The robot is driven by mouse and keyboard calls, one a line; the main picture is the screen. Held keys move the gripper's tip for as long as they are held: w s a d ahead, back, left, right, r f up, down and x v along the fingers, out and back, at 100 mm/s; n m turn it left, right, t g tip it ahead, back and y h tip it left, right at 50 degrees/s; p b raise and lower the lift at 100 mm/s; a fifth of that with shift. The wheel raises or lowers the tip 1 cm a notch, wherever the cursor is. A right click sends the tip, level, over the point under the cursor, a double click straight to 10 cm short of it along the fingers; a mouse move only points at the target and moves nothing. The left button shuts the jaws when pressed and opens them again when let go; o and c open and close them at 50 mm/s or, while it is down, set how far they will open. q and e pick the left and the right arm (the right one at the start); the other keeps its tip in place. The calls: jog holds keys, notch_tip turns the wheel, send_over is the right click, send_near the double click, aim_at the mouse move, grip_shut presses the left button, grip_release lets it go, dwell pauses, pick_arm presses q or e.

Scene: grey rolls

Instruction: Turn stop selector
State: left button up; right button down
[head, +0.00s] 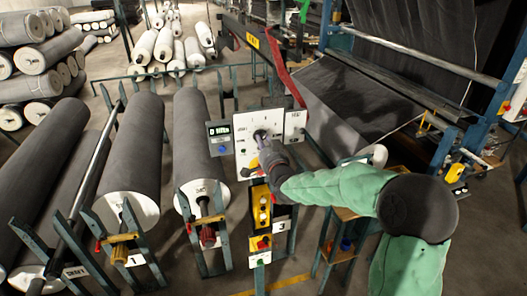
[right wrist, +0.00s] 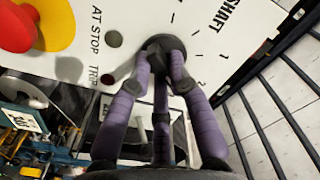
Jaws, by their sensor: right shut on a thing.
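A white control panel (head: 247,152) stands upright on a post in the middle of the head view. Its stop selector, a dark round knob (right wrist: 163,42), shows in the right wrist view beside a printed dial with tick marks and the word SHAFT. My right gripper (head: 264,143) reaches the panel from the right. In the right wrist view its purple-grey fingers (right wrist: 161,62) are shut around the knob, covering part of it. Which mark the knob points at is unclear. Small lamps sit left of the knob, by the words AT STOP and TRIP. My left gripper is out of view.
A red button (right wrist: 17,27) on a yellow disc is at the wrist view's upper left. A grey display box (head: 219,138) adjoins the panel's left side. Yellow button boxes (head: 261,207) hang below. Large grey rolls (head: 198,139) lie on stands at left; a machine (head: 440,75) stands at right.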

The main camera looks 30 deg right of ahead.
jog(key=shift+n+b, duration=1.35)
jog(key=shift+n, duration=0.25)
jog(key=c, duration=1.1)
grip_release()
jog(key=shift+c, duration=0.2)
jog(key=v, duration=1.2)
jog(key=shift+r, duration=0.1)
